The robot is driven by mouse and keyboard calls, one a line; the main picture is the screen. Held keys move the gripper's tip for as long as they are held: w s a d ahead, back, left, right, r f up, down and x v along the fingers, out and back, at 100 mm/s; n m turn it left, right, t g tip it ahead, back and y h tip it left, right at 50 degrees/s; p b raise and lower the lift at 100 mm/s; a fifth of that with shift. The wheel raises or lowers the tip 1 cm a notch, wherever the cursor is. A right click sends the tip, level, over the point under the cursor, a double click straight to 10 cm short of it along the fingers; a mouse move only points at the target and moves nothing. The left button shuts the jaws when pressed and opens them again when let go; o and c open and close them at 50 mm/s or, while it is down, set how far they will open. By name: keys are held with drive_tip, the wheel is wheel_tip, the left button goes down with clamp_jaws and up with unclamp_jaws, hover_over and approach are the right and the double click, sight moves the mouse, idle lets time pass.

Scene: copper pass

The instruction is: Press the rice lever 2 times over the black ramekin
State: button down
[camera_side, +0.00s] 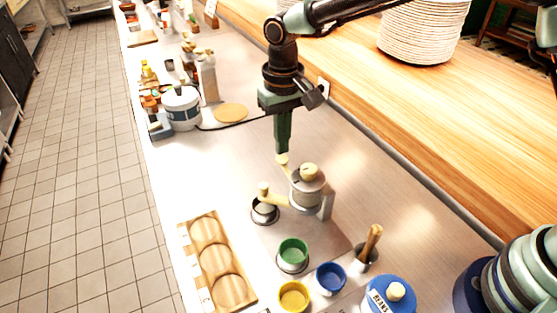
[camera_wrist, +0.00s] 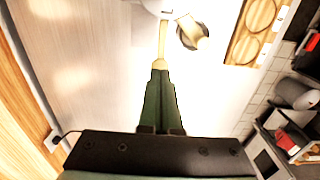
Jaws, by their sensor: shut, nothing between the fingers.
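The grey rice dispenser (camera_side: 307,190) stands upright on the steel counter, with a cream knob on its lid. Its cream lever (camera_side: 283,163) sticks out at the back, and it also shows in the wrist view (camera_wrist: 162,45). A second cream arm on the dispenser's left reaches over a dark ramekin with a pale rim (camera_side: 265,213), which seems to be the black one. It shows partly covered in the wrist view (camera_wrist: 187,41). My gripper (camera_side: 282,153) points down, shut and empty, with its tips at the lever's end. In the wrist view, my fingertips (camera_wrist: 160,68) meet the lever's knob; contact is unclear.
Green (camera_side: 292,251), blue (camera_side: 330,278) and yellow (camera_side: 293,297) ramekins stand in front. A wooden board with round wells (camera_side: 230,244) lies at front left. A utensil cup (camera_side: 365,261) and blue beans jar (camera_side: 391,297) stand at right. Counter behind the dispenser is clear.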

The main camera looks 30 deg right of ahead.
idle(0.5)
drive_tip(key=shift+r, duration=2.5)
drive_tip(key=shift+d+r, duration=0.1)
drive_tip(key=s+d+r+t, duration=0.2)
drive_tip(key=s+d+r, duration=0.15)
drive_tip(key=d, duration=0.25)
drive_tip(key=s+d+r+t, duration=0.1)
drive_tip(key=s+d+r, duration=0.1)
drive_tip(key=d+r, duration=0.35)
drive_tip(key=s+d+f+t, duration=0.2)
drive_tip(key=s+d, duration=0.7)
drive_tip(key=shift+d+f+t, duration=0.15)
drive_tip(key=shift+d+t, duration=0.15)
drive_tip(key=shift+d, duration=0.1)
